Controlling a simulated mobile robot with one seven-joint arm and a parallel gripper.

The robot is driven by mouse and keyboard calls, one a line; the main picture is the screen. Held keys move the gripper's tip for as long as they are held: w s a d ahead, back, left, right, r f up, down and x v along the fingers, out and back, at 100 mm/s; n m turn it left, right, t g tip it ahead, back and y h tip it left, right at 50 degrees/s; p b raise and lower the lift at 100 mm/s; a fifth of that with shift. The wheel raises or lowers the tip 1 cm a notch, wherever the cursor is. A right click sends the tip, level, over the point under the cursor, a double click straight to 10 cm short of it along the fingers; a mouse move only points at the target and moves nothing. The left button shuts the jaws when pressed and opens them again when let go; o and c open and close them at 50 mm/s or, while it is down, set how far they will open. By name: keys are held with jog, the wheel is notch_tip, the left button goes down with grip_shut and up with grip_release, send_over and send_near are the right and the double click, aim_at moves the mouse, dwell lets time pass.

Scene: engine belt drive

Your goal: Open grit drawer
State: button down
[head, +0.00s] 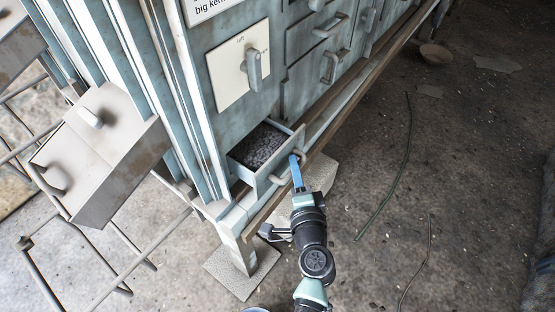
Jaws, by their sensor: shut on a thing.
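The grit drawer (250,176) is a small pale blue-grey box low in the cabinet front, pulled out so that dark grit (260,146) shows inside. Its curved handle (277,179) is on the front face. My gripper (296,160) reaches up from below at the drawer's right front corner and is shut at the handle's right end. A blue finger shows; the other finger and the exact grip are hidden at this angle.
The cabinet (208,125) carries a switch plate (239,66) above the drawer and closed handled drawers (312,72) to the right. A grey box (103,150) juts out at left. A wooden rail (345,117) runs below. Floor at right (470,170) is mostly clear, with a thin cable (400,170).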

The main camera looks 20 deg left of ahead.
jog(key=d, duration=0.1)
jog(key=s+d, duration=0.1)
jog(key=d, duration=0.1)
jog(key=s+d, duration=0.1)
jog(key=shift+d+b, duration=0.35)
jog(key=shift+b, duration=0.05)
jog(key=c, duration=0.8)
grip_release()
jog(key=p+v, duration=0.1)
jog(key=v, duration=1.2)
